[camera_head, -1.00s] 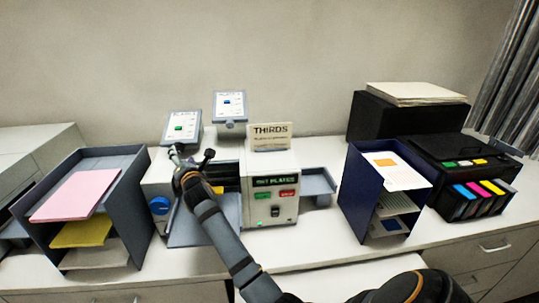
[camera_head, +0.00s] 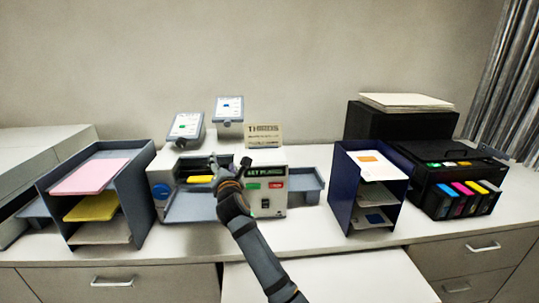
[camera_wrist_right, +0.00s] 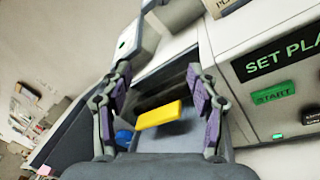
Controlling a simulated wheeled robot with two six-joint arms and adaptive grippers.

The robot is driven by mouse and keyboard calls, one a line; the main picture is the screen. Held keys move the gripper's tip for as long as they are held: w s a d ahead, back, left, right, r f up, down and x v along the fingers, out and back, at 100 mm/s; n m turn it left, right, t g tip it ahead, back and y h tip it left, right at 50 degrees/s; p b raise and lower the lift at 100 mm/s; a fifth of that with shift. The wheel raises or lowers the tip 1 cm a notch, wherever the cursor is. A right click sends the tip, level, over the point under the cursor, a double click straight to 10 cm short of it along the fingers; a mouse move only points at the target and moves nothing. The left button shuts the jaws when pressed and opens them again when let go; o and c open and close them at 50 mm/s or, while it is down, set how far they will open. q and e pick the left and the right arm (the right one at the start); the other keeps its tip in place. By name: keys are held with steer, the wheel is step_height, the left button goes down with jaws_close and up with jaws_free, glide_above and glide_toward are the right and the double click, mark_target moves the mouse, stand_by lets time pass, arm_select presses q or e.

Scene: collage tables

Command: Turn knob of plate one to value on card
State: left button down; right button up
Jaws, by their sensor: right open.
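A grey-white machine (camera_head: 272,206) with a "SET PLATES" display stands mid-counter. In the right wrist view, the open fingers (camera_wrist_right: 158,88) frame a yellow block (camera_wrist_right: 160,114) in the machine's opening. My left gripper is out of view.
Two tilted screens (camera_head: 186,125) (camera_head: 230,109) rise behind the machine. Green START (camera_wrist_right: 272,93) and red buttons sit on its front. A grey paper rack (camera_head: 138,195) stands left, a navy rack (camera_head: 341,195) and black printer (camera_head: 425,190) right. Bare counter lies in front.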

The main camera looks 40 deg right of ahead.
steer(key=s+d+r+h+b, duration=0.1)
steer(key=d+r+h, duration=0.1)
steer(key=d, duration=0.4)
steer(key=s+d+r+m+g+h+b, duration=0.1)
steer(key=s+d+r+h+b, duration=0.1)
steer(key=d, duration=0.5)
steer(key=shift+s+d+m+h, duration=0.2)
steer(key=shift+m+h, duration=0.1)
steer(key=shift+h, duration=0.4)
